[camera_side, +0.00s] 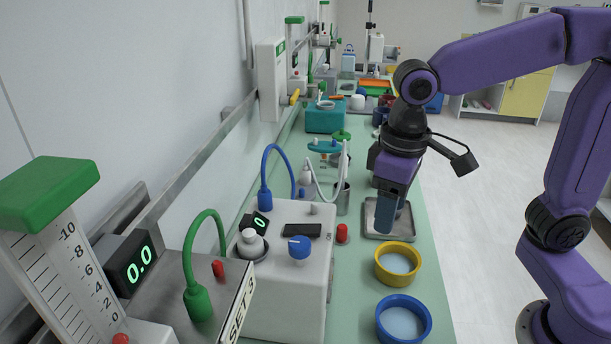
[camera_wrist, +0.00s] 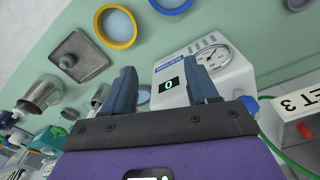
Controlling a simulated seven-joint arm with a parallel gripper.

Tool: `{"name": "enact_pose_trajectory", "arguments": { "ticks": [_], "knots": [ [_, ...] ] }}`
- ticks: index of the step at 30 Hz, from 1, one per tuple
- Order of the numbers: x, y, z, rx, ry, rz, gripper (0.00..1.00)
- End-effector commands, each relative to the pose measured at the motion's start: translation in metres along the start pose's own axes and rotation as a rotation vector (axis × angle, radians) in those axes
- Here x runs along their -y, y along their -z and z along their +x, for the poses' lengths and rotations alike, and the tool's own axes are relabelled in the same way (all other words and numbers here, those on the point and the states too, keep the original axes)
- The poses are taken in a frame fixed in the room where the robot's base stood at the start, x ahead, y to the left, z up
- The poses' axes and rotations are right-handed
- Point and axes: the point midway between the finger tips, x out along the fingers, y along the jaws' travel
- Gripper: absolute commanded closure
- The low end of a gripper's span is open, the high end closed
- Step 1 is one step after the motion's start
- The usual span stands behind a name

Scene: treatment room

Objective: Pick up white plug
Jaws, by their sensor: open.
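A white knob-shaped piece, which looks like the white plug (camera_side: 250,240), sits upright in a dark round seat on top of the white suction unit (camera_side: 282,310) in the side view. I cannot make it out in the wrist view. My gripper (camera_side: 386,222) points down over the metal tray (camera_side: 402,233), to the right of the unit and apart from the plug. In the wrist view, my gripper (camera_wrist: 162,72) has its two dark fingers well apart, with nothing held between them. The unit's gauge face (camera_wrist: 212,58) shows beyond the right finger.
A yellow-rimmed bowl (camera_side: 398,277) and a blue-rimmed bowl (camera_side: 404,335) stand right of the unit. A blue hose (camera_side: 266,165) and a green hose (camera_side: 190,235) arch up near the plug. A blue knob (camera_side: 299,247) rises beside it. Several items crowd the bench behind.

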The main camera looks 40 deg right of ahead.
Motion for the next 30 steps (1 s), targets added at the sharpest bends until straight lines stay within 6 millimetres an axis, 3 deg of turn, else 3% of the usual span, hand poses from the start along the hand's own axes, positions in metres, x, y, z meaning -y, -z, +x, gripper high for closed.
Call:
{"name": "enact_pose_trajectory", "arguments": {
  "ticks": [1, 6, 15, 24, 30],
  "knots": [
    [0.001, 0.021, -0.006, 0.0, -0.006, 0.081, 0.42],
    [-0.006, 0.082, -0.025, -0.001, -0.029, 0.371, 0.42],
    [-0.034, 0.174, -0.05, -0.009, -0.071, 0.894, 0.42],
    [-0.079, 0.235, -0.064, -0.027, -0.114, 1.428, 0.42],
    [-0.109, 0.255, -0.067, -0.04, -0.141, 1.754, 0.42]
  ]
}}
